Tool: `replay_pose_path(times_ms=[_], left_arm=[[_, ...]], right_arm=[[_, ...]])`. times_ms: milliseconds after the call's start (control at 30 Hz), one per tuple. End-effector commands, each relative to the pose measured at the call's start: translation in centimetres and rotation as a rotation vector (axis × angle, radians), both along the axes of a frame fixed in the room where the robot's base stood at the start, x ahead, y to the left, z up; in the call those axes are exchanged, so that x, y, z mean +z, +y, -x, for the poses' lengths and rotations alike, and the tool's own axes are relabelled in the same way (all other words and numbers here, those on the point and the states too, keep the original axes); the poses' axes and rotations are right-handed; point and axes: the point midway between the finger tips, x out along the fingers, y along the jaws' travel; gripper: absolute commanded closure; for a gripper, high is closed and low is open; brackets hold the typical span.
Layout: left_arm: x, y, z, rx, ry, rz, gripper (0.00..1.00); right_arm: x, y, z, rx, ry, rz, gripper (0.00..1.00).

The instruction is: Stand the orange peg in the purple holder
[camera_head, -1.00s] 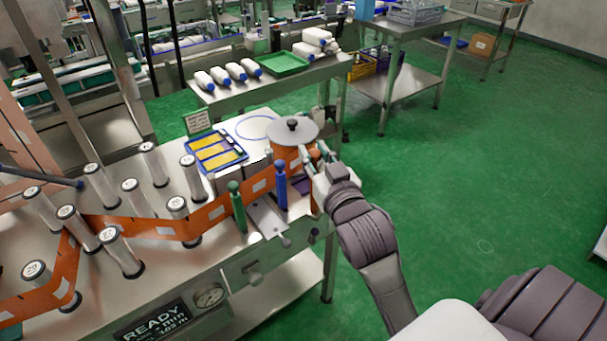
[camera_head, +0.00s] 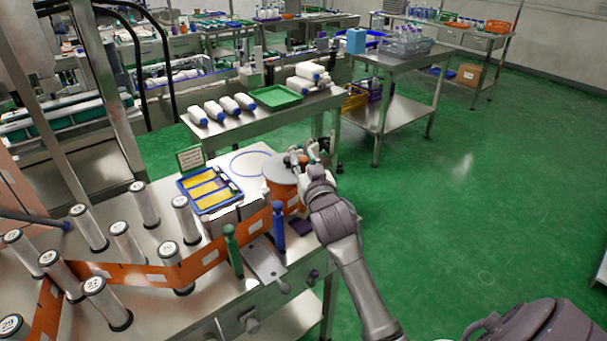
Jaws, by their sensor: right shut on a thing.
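My right gripper (camera_head: 306,159) is over the top of the orange label roll (camera_head: 284,183), beside its grey disc. It is shut on a small orange piece, apparently the orange peg (camera_head: 291,158), mostly hidden by the fingers and seen small. A dark purple piece, apparently the purple holder (camera_head: 300,228), lies on the machine top below the gripper, partly hidden by my arm. The green peg (camera_head: 233,250) and blue peg (camera_head: 278,226) stand upright at the machine's front edge. My left gripper is not in view.
The orange label web (camera_head: 200,262) runs left from the roll past several silver rollers (camera_head: 145,204). A blue tray with yellow pieces (camera_head: 208,189) lies behind it. A side table with white bottles and a green tray (camera_head: 276,96) stands beyond. The green floor at right is clear.

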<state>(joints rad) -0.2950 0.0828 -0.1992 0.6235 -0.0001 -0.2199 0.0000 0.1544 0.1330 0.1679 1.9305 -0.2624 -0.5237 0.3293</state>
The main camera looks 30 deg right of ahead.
Motion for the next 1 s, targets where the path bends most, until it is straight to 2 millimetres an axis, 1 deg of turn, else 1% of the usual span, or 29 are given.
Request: replay_pose_path(times_ms=[33, 100, 200, 267, 500, 667, 700, 767, 800, 833, 1000], left_arm=[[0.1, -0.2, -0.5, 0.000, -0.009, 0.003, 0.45], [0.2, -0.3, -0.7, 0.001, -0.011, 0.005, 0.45], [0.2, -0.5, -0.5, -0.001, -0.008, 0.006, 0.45], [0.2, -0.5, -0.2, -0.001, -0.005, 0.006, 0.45], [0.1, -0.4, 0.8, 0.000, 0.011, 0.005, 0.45], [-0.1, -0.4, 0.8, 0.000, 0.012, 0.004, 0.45], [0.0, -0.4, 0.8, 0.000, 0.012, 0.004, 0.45], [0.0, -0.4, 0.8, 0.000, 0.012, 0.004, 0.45], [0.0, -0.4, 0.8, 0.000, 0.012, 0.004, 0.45], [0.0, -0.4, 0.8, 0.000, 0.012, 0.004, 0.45], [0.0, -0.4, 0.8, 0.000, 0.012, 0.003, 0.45]], right_arm=[[-0.5, 0.0, -0.1, 0.000, 0.002, -0.001, 1.00], [-1.7, 0.0, 0.0, -0.001, 0.004, -0.001, 1.00], [-3.1, 0.0, 0.0, -0.001, 0.003, -0.002, 1.00], [-3.7, 0.0, 0.0, -0.001, 0.002, -0.001, 1.00], [-3.8, 0.0, 0.0, 0.000, -0.002, 0.001, 1.00], [-4.2, 0.0, 0.0, 0.000, -0.001, 0.000, 1.00], [-4.2, 0.0, 0.0, 0.000, 0.002, -0.001, 0.67], [-4.2, 0.0, 0.0, 0.000, 0.002, -0.001, 0.57], [-4.2, 0.0, 0.0, 0.000, 0.002, -0.001, 0.50], [-4.2, 0.0, 0.0, 0.000, 0.002, -0.001, 0.46], [-4.2, 0.0, 0.0, 0.000, 0.002, -0.001, 0.46]])
